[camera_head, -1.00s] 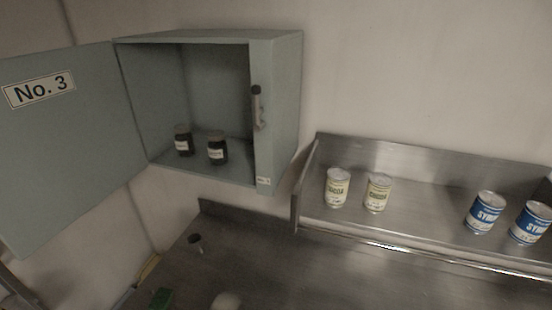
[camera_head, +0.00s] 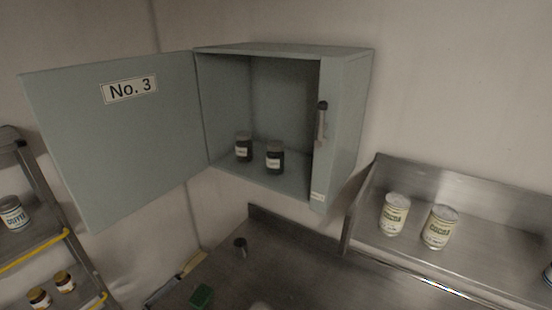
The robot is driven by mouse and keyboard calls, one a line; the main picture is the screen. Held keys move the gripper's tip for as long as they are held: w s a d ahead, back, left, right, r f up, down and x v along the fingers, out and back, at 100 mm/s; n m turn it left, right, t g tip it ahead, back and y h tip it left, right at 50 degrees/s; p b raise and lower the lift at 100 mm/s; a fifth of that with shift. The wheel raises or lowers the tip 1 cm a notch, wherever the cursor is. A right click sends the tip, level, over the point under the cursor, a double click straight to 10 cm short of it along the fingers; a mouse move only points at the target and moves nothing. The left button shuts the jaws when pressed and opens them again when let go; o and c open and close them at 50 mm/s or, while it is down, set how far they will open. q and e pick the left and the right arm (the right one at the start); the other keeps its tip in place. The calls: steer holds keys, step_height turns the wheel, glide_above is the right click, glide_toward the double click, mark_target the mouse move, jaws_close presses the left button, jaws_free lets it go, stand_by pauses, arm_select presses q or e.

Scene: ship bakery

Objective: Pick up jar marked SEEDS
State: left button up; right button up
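Two dark jars with white labels stand upright inside the open wall cabinet (camera_head: 345,120). The left jar (camera_head: 243,148) is a little farther left and back, and the right jar (camera_head: 275,158) stands beside it. Their labels are too small to read, so I cannot tell which one, if either, is marked SEEDS. Two more small brown jars (camera_head: 38,298) (camera_head: 64,282) with pale labels stand on a rack at the lower left; their labels are also unreadable. Neither of my grippers is in view.
The cabinet door (camera_head: 120,150), marked No. 3, is swung open to the left. A steel shelf (camera_head: 490,240) at the right holds two COCOA cans (camera_head: 394,214) (camera_head: 439,227).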

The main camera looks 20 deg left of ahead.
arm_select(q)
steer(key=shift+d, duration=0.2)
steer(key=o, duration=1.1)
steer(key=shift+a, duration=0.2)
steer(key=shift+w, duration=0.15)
